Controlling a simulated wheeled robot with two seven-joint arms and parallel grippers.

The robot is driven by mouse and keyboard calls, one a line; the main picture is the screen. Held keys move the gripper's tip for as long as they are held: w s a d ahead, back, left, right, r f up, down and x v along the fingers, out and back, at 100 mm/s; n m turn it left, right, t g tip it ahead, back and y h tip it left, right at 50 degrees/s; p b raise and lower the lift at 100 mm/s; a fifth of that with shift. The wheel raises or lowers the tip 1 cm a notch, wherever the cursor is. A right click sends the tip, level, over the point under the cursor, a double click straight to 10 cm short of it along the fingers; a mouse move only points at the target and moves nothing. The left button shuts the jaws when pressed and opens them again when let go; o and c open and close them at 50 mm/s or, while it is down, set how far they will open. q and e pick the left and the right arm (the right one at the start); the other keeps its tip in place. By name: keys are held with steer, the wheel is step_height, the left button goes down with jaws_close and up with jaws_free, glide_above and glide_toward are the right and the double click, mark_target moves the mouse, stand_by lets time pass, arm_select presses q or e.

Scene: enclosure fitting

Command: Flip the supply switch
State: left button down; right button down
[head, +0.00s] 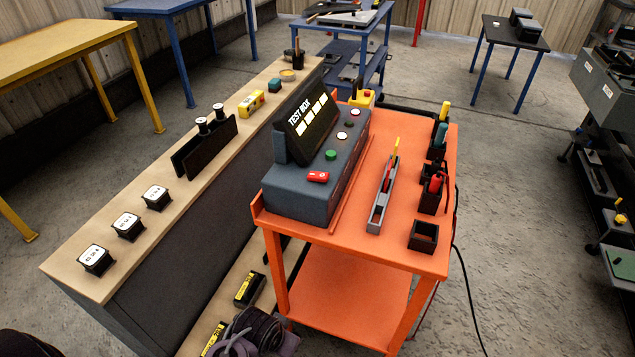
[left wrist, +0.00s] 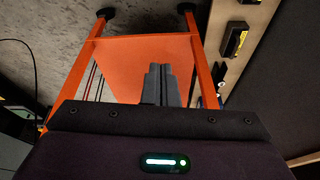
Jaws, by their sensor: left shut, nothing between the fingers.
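The dark grey test box (head: 300,195) stands on the orange cart (head: 350,230), with a tilted panel marked TEST BOX (head: 308,114). A red switch with a white mark (head: 318,176) sits on the near end of its top. It is the likely supply switch, though no label is legible; its position cannot be told. Behind it are a green button (head: 331,155) and several other buttons. My left gripper (left wrist: 160,70) is shut and empty in the left wrist view, below the switch's height, over the cart's lower shelf (left wrist: 130,62). My right gripper is not in view.
A long wooden bench (head: 75,265) left of the cart holds several labelled black blocks (head: 127,227) and a dark slotted holder (head: 207,148). A grey tray (head: 382,200) and black tool holders (head: 424,235) stand on the cart's right side. A cable (head: 465,285) hangs to the floor.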

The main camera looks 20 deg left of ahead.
arm_select(q)
steer(key=w+r+t, duration=0.4)
steer(key=r+t, duration=0.2)
steer(key=r, duration=0.3)
steer(key=w+r+n+t, duration=0.1)
steer(key=w+r+t, duration=0.4)
steer(key=r, duration=0.5)
steer(key=w+r+t, duration=0.4)
steer(key=r+t, duration=0.3)
steer(key=r, duration=0.2)
steer(key=shift+w+d+r+n, duration=0.35)
steer(key=shift+w+r+n, duration=0.05)
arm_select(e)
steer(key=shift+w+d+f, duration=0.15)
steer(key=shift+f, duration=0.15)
